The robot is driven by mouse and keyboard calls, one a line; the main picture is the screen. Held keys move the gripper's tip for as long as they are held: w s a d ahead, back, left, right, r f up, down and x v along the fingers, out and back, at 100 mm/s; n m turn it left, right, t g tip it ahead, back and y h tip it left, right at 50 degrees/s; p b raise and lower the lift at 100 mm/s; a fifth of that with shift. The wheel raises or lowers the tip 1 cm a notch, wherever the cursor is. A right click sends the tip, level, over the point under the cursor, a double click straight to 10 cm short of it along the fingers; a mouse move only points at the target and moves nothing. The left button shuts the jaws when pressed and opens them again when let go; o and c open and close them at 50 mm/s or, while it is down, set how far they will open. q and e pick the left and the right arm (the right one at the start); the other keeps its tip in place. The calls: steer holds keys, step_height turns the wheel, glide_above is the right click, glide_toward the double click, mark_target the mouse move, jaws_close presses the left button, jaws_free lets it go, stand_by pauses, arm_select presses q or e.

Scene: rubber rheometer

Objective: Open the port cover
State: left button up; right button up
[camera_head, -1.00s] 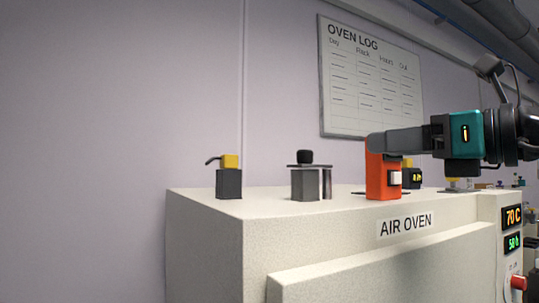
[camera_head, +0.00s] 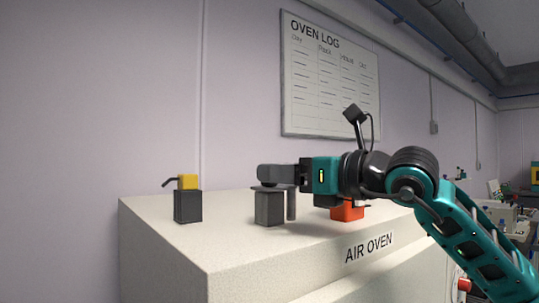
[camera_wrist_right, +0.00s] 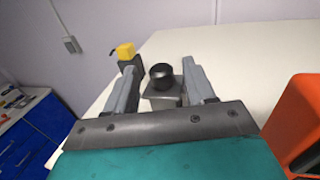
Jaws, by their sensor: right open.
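The port cover appears to be the flat plate with a round black knob (camera_wrist_right: 161,76) on top of a grey block (camera_head: 268,208), on the oven's top. A thin grey post stands beside the block. My right gripper (camera_head: 268,176) is open at the height of the knob and hides it in the head view. In the right wrist view the knob sits between the two spread fingers (camera_wrist_right: 162,68), with a gap on each side. The cover looks seated on the block. My left gripper is not in view.
The air oven's pale top (camera_head: 225,240) carries a dark block with a yellow top and lever (camera_head: 187,184) to the left. An orange box (camera_head: 347,212) stands to the right, under my right arm. The wall with the oven log board (camera_head: 330,80) is behind.

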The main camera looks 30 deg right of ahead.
steer(key=shift+p+x, duration=0.5)
steer(key=shift+x, duration=1.05)
jaws_close()
